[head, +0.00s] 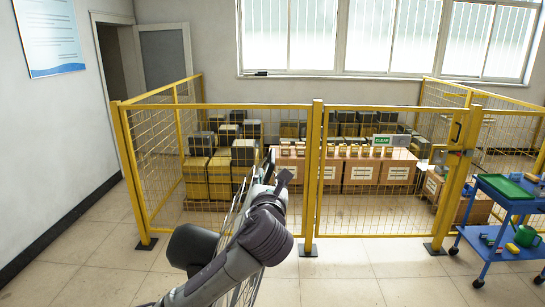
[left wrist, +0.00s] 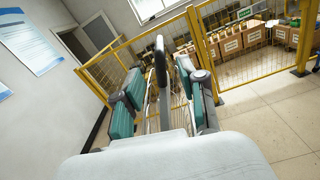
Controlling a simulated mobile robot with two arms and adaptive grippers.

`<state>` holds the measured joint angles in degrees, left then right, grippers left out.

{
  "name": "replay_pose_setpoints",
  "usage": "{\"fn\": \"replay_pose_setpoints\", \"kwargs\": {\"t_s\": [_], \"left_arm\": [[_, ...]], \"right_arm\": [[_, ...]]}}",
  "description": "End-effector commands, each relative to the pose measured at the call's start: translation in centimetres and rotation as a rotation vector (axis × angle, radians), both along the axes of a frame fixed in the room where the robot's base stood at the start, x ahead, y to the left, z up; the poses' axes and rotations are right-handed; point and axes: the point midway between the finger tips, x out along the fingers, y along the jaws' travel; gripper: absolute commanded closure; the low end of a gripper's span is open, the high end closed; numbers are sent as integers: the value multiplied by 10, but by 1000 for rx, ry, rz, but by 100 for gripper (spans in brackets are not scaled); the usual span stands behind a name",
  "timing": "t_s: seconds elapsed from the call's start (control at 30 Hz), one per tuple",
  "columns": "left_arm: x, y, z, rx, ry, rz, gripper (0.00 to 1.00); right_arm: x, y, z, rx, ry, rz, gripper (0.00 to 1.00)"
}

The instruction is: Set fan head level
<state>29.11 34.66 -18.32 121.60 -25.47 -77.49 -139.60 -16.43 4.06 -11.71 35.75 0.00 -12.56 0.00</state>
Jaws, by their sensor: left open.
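The fan head is a wire grille with a thin rim (head: 235,216) in the head view, seen nearly edge-on and largely hidden behind my left arm. My left gripper (head: 279,183) is in front of it, and its fingers are hard to make out there. In the left wrist view my left gripper (left wrist: 157,84) is open, with a teal-and-grey finger on each side. A dark upright rounded piece (left wrist: 160,60), apparently part of the fan, shows between the fingers with clear gaps on both sides. The fan's exact tilt and its base cannot be made out. My right gripper is not in view.
A yellow mesh fence (head: 318,180) stands beyond my arm, with boxes (head: 376,172) behind it. A blue cart (head: 505,190) with a green tray and a green watering can (head: 526,236) is at the right. The tiled floor (head: 370,290) at centre right is clear.

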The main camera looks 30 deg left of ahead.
Motion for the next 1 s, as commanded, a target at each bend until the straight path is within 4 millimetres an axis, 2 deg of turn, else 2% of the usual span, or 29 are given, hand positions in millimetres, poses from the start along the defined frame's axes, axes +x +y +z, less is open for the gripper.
{"fn": "replay_pose_setpoints", "kwargs": {"t_s": [0.03,0.27,0.37,0.5,0.67,0.97,1.0], "left_arm": [[9,6,4,-1,2,3,59],[52,33,3,-5,3,3,59],[68,42,3,-4,3,3,59],[85,52,2,-4,1,2,59],[95,58,0,-4,0,0,59],[96,59,-1,-3,-1,-1,59],[96,59,-1,-4,0,-1,64]], "right_arm": [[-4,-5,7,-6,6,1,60],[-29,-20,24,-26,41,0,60],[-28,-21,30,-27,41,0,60],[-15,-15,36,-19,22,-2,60],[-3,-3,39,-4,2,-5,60],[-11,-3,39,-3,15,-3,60],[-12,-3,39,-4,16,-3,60]]}}
